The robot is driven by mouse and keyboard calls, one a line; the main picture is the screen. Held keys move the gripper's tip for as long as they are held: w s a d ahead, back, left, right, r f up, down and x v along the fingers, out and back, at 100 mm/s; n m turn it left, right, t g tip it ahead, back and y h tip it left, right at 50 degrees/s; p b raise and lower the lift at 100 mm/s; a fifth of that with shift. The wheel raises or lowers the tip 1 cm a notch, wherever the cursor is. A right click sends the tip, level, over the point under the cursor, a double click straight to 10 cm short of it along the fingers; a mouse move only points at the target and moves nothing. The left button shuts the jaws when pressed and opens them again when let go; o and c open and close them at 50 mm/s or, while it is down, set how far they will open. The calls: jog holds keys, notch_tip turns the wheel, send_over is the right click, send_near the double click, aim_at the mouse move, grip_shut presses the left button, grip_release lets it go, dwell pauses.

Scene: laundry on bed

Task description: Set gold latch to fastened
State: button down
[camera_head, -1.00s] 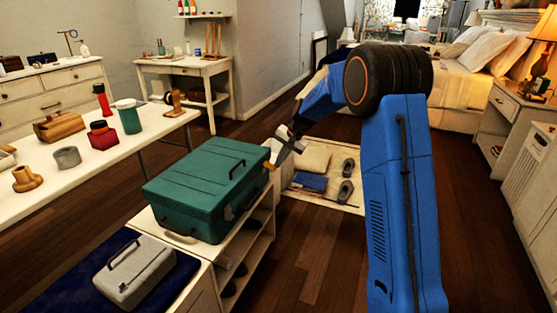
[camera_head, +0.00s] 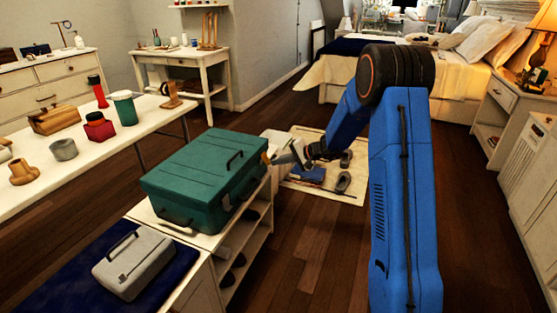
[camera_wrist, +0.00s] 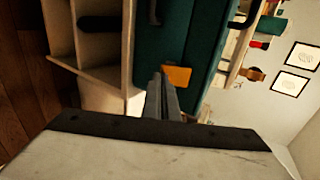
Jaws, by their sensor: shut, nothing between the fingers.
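A green case (camera_head: 200,180) with black handles stands closed on top of a low white shelf unit. The gold latch (camera_head: 265,157) is at the right end of the case's side. In the wrist view the gold latch (camera_wrist: 177,76) shows as an orange-gold plate on the green side (camera_wrist: 165,40). My gripper (camera_head: 274,160) is at that end of the case, close to the latch. In the wrist view its shut fingers (camera_wrist: 161,82) lie just beside the latch plate, empty. I cannot tell whether they touch it.
A grey metal box (camera_head: 134,262) sits on a dark blue cloth in front of the case. A long white table (camera_head: 140,135) with jars and wooden pieces stands to the left. A mat (camera_head: 325,190) with shoes lies behind my gripper. The wooden floor (camera_head: 310,250) on the right is open.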

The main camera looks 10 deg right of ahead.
jog(key=shift+w+a+f+t+y, duration=0.1)
jog(key=shift+f+t+y, duration=0.4)
jog(key=shift+y, duration=0.2)
jog(key=shift+r, duration=0.15)
jog(key=shift+r, duration=0.65)
